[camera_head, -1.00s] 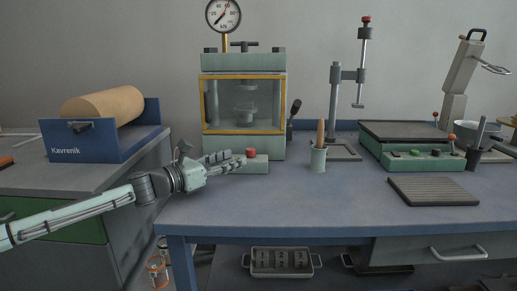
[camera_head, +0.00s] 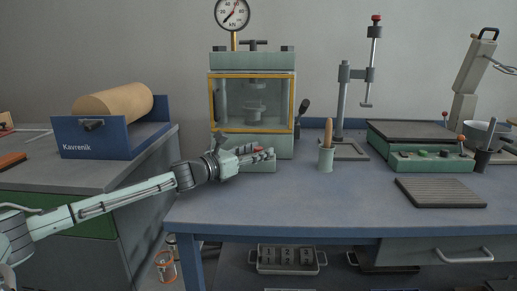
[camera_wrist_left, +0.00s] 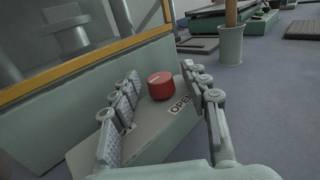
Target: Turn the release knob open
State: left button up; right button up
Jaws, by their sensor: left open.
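The release knob (camera_wrist_left: 161,86) is a small red round knob on a pale green block at the press's front base. A white label (camera_wrist_left: 181,104) reading OPEN lies beside it on the block. In the head view the knob (camera_head: 258,149) is partly hidden by my left gripper (camera_head: 262,153). That gripper is open, with its fingers on either side of the knob in the left wrist view. I see no clear contact between fingers and knob. My right gripper is not in view.
The press (camera_head: 252,65) with its yellow-framed window stands just behind the knob. A green cup (camera_head: 326,160) with a wooden handle in it stands to the right. A ribbed mat (camera_head: 440,192) lies farther right. The bench front (camera_head: 290,205) is clear.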

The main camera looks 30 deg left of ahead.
pick_arm(q)
jog(key=shift+w, duration=0.2)
jog(key=shift+c, duration=0.5)
grip_shut()
